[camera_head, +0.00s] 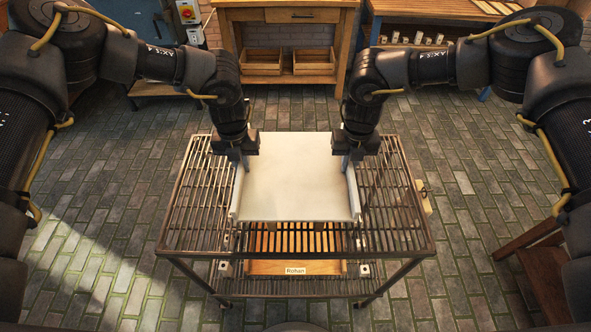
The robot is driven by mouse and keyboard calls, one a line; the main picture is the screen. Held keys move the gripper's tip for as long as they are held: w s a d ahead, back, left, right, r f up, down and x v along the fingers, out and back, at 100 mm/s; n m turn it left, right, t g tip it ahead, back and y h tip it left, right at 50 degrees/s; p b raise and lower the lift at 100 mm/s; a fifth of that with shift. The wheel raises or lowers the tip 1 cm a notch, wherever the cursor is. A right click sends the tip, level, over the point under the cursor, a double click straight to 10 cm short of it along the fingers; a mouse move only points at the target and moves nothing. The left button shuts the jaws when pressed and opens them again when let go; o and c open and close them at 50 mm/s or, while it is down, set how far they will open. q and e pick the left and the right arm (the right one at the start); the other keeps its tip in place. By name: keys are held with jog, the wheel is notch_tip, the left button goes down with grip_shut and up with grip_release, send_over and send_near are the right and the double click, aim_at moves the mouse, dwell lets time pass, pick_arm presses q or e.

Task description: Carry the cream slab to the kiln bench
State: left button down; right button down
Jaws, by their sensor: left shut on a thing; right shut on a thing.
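The cream slab (296,180) is a flat, pale square with raised side edges. It lies over the middle of a metal slatted rack (395,205); I cannot tell whether it rests on the slats or is slightly raised. My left gripper (241,163) is shut on the slab's left edge, toward its far end. My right gripper (350,163) is shut on the slab's right edge at a similar height. The fingertips are partly hidden by the gripper bodies. I cannot tell which piece of furniture is the kiln bench.
A wooden tray labelled Rohan (295,268) sits on the rack's lower level. A wooden workbench (285,12) with two boxes stands at the back. Another bench (440,12) is back right, and a wooden stool (545,265) at right.

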pick_arm(q)
jog(key=shift+w+r, duration=0.2)
jog(key=shift+r, duration=0.05)
pick_arm(e)
jog(key=shift+w+r, duration=0.15)
jog(key=shift+r, duration=0.1)
